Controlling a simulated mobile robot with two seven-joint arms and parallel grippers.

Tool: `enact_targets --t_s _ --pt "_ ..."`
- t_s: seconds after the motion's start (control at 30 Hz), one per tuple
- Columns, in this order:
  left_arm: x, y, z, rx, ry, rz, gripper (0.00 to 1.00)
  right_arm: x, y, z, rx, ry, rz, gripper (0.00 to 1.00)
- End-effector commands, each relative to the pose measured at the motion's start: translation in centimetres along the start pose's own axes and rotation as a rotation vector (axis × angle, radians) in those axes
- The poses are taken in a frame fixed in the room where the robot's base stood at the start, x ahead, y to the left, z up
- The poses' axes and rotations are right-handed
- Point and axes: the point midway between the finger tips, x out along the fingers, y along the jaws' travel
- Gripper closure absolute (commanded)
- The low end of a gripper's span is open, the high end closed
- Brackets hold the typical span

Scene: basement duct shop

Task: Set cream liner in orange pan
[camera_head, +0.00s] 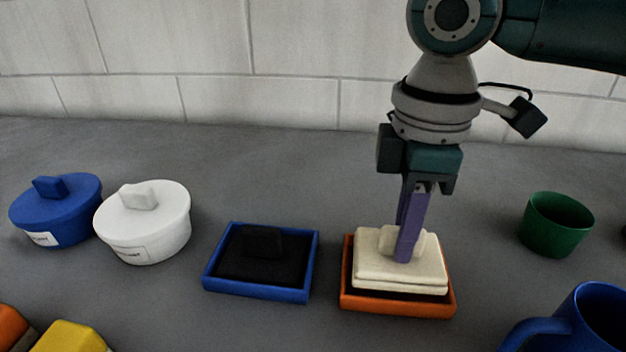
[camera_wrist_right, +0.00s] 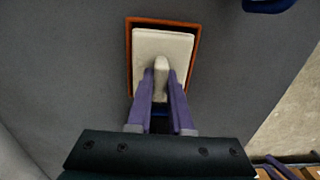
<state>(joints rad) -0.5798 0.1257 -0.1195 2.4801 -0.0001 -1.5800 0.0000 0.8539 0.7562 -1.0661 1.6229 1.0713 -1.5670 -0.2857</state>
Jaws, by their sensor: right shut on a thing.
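The cream liner (camera_head: 420,270) is a flat slab with a raised block handle on top. The orange pan (camera_head: 398,304) is a shallow rectangular tray on the grey surface. My right gripper (camera_head: 408,250) points down with its purple fingers shut on the liner's handle. The liner is over the pan and within its outline, with its top above the rim; I cannot tell if it touches the pan floor. In the right wrist view the liner (camera_wrist_right: 150,45) lies inside the orange rim (camera_wrist_right: 197,45), slightly turned to it. My left gripper is not in view.
A blue pan (camera_head: 260,290) holding a black liner (camera_head: 240,265) stands to the left. Blue (camera_head: 70,205) and white (camera_head: 155,225) lidded pots stand farther left. A green cup (camera_head: 555,225) and a blue mug (camera_head: 580,320) stand to the right. Orange and yellow objects show at lower left.

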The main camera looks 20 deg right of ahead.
Motion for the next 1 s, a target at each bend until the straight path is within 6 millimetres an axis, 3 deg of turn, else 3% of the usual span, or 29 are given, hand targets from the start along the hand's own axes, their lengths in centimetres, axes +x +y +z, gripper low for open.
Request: enact_targets --t_s 0.13,0.5,0.53,0.77,1.0 --pt "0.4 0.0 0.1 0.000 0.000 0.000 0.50 1.8 -0.1 0.0 -0.001 0.001 -0.001 1.00" --pt "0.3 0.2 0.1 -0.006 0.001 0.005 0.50 2.1 0.0 0.0 0.000 0.000 0.000 1.00" --pt "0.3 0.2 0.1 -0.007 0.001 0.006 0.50 2.0 0.0 0.0 0.000 0.001 0.000 0.78" --pt "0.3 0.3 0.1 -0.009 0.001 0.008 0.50 2.0 0.0 0.0 0.000 0.001 0.001 0.52" --pt "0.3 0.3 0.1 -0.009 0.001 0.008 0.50 2.0 0.0 0.0 0.000 0.001 0.001 0.51"
